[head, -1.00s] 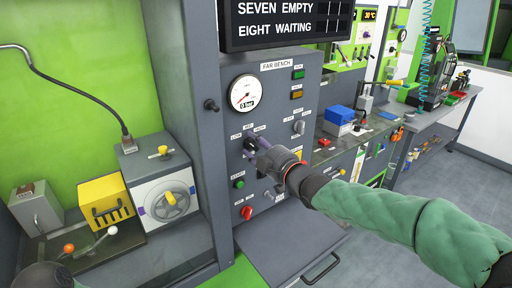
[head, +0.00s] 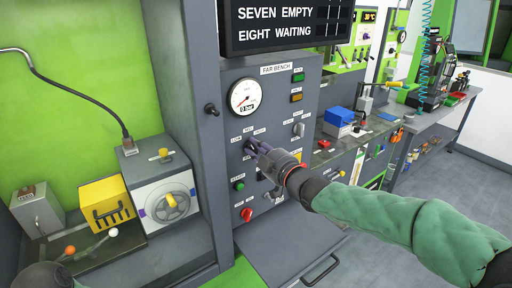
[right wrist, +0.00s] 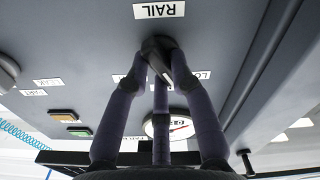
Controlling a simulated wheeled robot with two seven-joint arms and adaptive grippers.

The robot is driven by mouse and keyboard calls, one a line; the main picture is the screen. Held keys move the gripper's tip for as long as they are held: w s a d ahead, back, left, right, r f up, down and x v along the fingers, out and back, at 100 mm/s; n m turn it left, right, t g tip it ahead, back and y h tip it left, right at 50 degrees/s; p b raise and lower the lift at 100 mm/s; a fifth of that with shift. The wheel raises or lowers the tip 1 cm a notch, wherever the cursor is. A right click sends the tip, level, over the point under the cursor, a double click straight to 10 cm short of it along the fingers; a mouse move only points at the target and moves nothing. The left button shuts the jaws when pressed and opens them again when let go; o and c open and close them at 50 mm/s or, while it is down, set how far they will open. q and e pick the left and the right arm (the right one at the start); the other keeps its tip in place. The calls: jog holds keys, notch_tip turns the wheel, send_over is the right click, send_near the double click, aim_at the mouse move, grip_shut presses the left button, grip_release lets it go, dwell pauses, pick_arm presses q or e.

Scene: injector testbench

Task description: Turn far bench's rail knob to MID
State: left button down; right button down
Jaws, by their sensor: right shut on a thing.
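The far bench (head: 275,105) is a grey panel with a pressure gauge (head: 244,96) reading near 0 bar. Its dark rail knob (head: 250,147) sits below the gauge, among small LOW, MID and HIGH labels, and is partly hidden by my fingers. My right gripper (head: 258,150) is shut on the knob. In the right wrist view, seen upside down, the fingers close around the dark knob (right wrist: 157,46), near the RAIL label (right wrist: 159,10). Which mark the knob points at is hard to tell.
Below the knob are a green button (head: 239,185) and a red knob (head: 246,214). A grey switch (head: 299,129) and two lamp buttons sit to the right. A grey shelf (head: 290,245) juts out beneath the panel. A handwheel unit (head: 165,200) stands left.

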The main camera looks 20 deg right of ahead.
jog(key=m+p, duration=0.2)
jog(key=m, duration=0.3)
jog(key=shift+d+f, duration=0.15)
jog(key=shift+m, duration=0.4)
jog(key=c, duration=1.1)
grip_release()
jog(key=shift+o, duration=0.2)
jog(key=v, duration=1.2)
